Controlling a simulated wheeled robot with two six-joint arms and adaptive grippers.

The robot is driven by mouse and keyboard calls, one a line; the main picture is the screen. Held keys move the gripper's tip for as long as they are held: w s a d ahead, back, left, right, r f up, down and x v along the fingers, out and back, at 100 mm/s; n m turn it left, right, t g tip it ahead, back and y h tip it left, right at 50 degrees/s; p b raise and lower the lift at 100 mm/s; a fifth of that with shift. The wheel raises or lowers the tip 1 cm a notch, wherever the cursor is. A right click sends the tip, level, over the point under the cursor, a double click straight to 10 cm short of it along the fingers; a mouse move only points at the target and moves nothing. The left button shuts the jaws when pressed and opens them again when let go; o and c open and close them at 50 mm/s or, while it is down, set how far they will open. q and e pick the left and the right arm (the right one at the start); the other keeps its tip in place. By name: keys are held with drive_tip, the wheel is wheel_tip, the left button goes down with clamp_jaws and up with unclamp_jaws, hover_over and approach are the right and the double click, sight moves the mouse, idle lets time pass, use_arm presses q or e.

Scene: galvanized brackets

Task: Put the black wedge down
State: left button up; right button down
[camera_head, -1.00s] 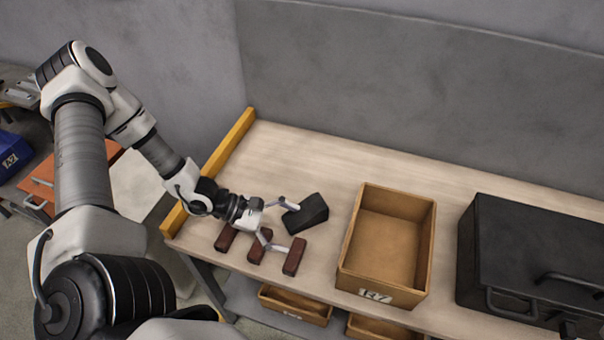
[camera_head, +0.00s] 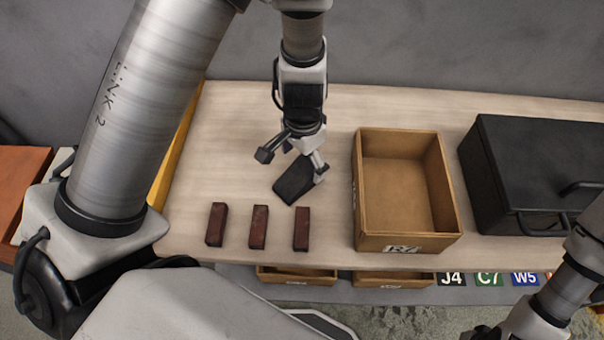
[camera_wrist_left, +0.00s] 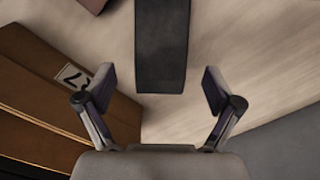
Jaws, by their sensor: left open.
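The black wedge (camera_head: 295,182) lies on the wooden table behind the row of dark red blocks, left of the tan bin. My left gripper (camera_head: 291,167) is open above and behind the wedge, one finger to each side. In the left wrist view the wedge (camera_wrist_left: 161,45) runs up from between the open fingertips (camera_wrist_left: 159,88), with a gap on both sides. Its far end is cut off by the frame there. My right gripper is out of view; only part of that arm shows at lower right.
Three dark red blocks, left (camera_head: 216,224), middle (camera_head: 259,227) and right (camera_head: 302,229), stand near the table's front edge. The open tan bin (camera_head: 408,243) and a black case (camera_head: 535,165) are to the right. The table's (camera_head: 225,130) back left is clear.

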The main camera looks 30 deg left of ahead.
sight(302, 170)
use_arm(q)
wheel_tip(302, 170, down, 5)
drive_tip(key=shift+a+r+b, duration=0.1)
drive_tip(key=shift+a+b, duration=0.05)
drive_tip(key=shift+b, duration=0.55)
clamp_jaws()
